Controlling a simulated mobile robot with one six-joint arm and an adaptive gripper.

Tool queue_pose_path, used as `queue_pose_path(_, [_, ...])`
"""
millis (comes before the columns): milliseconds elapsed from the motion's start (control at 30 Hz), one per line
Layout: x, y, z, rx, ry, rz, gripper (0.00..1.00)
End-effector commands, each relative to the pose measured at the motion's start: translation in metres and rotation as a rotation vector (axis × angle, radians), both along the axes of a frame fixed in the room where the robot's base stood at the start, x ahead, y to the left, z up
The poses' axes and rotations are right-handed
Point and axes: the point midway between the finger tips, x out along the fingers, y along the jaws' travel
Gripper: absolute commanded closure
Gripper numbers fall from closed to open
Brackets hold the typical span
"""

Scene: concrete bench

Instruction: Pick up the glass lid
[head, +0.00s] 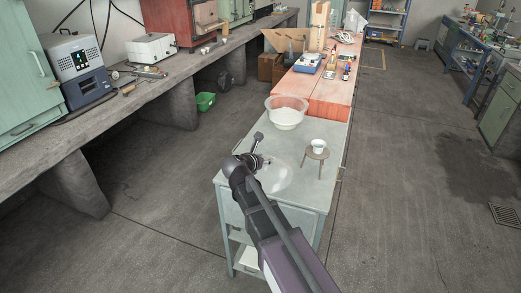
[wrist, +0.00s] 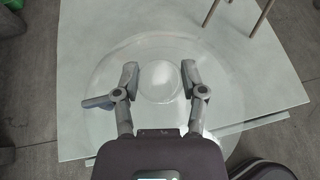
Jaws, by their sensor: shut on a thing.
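The glass lid (head: 277,177) is a clear round disc over the near end of the grey-green bench top. In the wrist view the lid (wrist: 100,85) spreads wide beneath my gripper, with its round knob (wrist: 160,85) in the middle. My gripper (head: 265,161) is above the lid in the head view. The lid's near rim reaches past the bench edge in the wrist view. I cannot tell whether it touches the top.
A clear bowl with white contents (head: 286,118) stands behind the lid. The orange bench part (head: 325,90) beyond carries instruments.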

Motion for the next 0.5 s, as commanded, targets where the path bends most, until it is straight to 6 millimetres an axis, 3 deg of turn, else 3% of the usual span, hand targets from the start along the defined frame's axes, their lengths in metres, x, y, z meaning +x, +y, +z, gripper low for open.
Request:
queue_pose_path(33, [-0.014, -0.004, 0.002, -0.001, -0.002, 0.001, 1.00])
queue_pose_path(200, [-0.036, -0.009, 0.004, -0.001, -0.002, 0.002, 1.00])
queue_pose_path(500, [-0.052, -0.013, 0.006, -0.001, -0.002, 0.001, 1.00])
